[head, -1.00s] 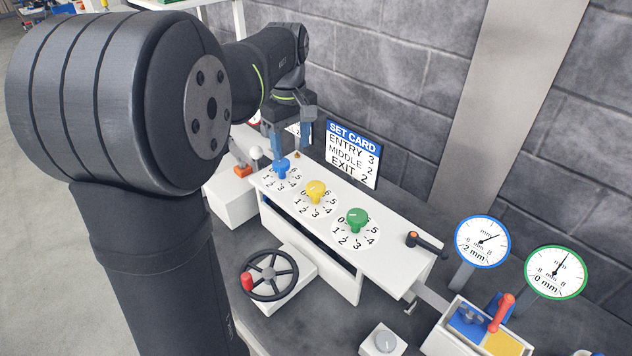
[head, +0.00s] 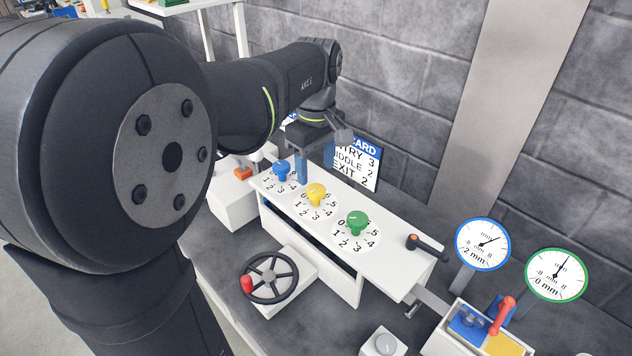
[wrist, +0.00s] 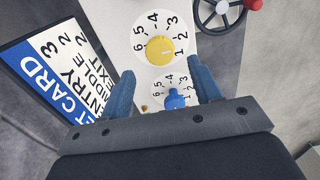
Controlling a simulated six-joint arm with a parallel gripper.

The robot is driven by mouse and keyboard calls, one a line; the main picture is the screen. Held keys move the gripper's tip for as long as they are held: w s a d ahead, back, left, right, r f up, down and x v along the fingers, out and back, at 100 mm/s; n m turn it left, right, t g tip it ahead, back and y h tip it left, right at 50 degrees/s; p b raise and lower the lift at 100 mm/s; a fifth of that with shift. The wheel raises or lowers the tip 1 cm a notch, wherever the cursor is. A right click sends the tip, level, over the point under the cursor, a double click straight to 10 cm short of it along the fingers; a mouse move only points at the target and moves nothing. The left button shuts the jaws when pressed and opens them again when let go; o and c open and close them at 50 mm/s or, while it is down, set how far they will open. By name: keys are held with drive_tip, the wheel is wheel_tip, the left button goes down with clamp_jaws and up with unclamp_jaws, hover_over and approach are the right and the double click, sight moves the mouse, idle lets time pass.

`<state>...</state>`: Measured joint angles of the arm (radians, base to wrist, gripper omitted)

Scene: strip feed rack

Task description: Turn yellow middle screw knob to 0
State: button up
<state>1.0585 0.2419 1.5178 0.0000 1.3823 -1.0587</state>
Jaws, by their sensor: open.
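The yellow middle knob (head: 316,194) stands on its white numbered dial between the blue knob (head: 281,168) and the green knob (head: 357,222). In the wrist view the yellow knob (wrist: 160,49) lies just beyond my fingertips, with dial numbers 1 to 6 visible around it; its exact pointer reading is too small to tell. My gripper (head: 315,168) is open and empty, its two blue fingers above and behind the row, near the blue and yellow knobs. In the wrist view my gripper (wrist: 161,70) spans either side of the blue knob (wrist: 175,100), which appears lower between the fingers.
The set card (head: 357,166) stands behind the knobs, partly hidden by my gripper. A handwheel (head: 269,277) with a red grip is in front. A black lever (head: 425,244) is at the panel's right end. Blue-rimmed (head: 482,243) and green-rimmed (head: 556,274) gauges stand right.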

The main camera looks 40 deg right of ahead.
sight(316, 188)
wheel_tip(316, 188, down, 5)
drive_tip(key=shift+f, duration=0.1)
idle(0.3)
drive_tip(key=c, duration=1)
